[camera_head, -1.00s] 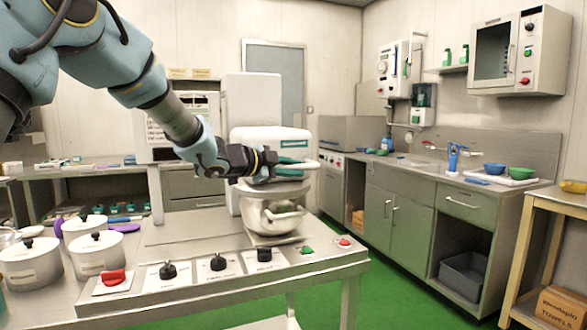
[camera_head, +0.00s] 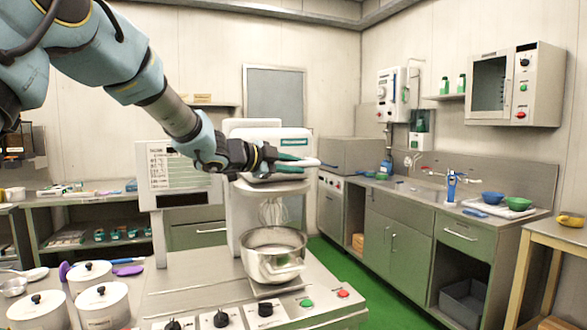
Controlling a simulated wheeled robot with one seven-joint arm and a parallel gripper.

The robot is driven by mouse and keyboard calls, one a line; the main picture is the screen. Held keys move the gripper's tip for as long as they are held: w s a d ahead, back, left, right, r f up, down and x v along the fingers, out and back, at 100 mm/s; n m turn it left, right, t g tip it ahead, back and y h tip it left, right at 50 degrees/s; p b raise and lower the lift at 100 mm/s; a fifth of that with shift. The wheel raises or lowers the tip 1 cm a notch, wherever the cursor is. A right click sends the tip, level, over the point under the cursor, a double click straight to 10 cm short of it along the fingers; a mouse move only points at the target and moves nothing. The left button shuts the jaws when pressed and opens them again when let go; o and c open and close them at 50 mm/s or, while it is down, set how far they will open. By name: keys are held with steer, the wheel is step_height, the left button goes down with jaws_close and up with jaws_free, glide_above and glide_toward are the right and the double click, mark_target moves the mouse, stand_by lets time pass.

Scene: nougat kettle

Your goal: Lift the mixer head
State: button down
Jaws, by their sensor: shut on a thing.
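The mixer head (camera_head: 262,132) is white with a green label and sits above the metal bowl in the middle of the head camera view. The steel mixing bowl (camera_head: 273,254) stands on the mixer's base. My gripper (camera_head: 276,162) is at the front of the head, shut on its green and white handle (camera_head: 294,162). The exact contact of the fingers is partly hidden by the gripper body.
The steel counter (camera_head: 185,287) carries white lidded pots (camera_head: 102,306) at left and black knobs (camera_head: 221,319) along its front. A green button (camera_head: 307,302) and a red button (camera_head: 343,294) lie right of the bowl. A sink counter (camera_head: 405,200) stands to the right.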

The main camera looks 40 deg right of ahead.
steer(key=shift+f, duration=0.15)
steer(key=c, duration=0.8)
jaws_free()
steer(key=shift+o, duration=0.2)
steer(key=shift+a, duration=0.1)
steer(key=b+v, duration=0.3)
steer(key=v, duration=0.7)
steer(key=shift+a, duration=0.25)
steer(key=shift+w, duration=0.1)
